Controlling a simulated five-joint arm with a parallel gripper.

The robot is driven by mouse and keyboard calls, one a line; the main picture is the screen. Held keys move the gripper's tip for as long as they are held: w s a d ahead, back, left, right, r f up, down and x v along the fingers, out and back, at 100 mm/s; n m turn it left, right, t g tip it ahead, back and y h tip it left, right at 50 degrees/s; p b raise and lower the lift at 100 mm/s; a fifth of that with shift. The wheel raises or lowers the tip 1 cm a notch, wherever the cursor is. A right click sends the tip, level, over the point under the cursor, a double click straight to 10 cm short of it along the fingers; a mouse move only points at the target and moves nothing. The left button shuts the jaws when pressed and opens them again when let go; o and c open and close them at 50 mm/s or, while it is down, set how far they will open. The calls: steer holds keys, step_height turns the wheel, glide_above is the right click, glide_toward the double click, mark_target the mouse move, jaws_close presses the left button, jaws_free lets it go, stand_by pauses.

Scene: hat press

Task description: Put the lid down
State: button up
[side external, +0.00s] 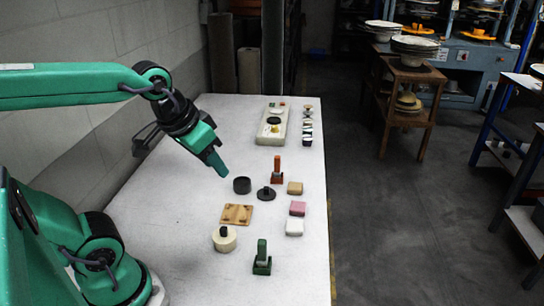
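A small black lid (266,194) with a raised knob lies on the white table. Just left of it stands a black round pot (242,186), which looks open at the top. The lid and pot are apart. A cream round pot (226,243) with a black knob on top stands nearer the front. My gripper (219,170) hangs above the table, up and left of the black pot, pointing down to the right. It appears to touch nothing. Its fingers are too small to show whether they are open or shut.
A wooden board (236,215) lies in front of the black pot. An orange upright piece (277,170), a green upright piece (262,257) and tan, pink and white blocks (295,227) stand around. A long pale tray (265,136) lies farther back. The left of the table is clear.

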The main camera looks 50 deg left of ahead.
steer(key=shift+s+d+f+m+t, duration=0.15)
steer(key=shift+s+f+m, duration=0.05)
steer(key=shift+s, duration=0.4)
steer(key=shift+s+d+f+m+t, duration=0.15)
steer(key=shift+s+f+m, duration=0.05)
steer(key=shift+s, duration=0.35)
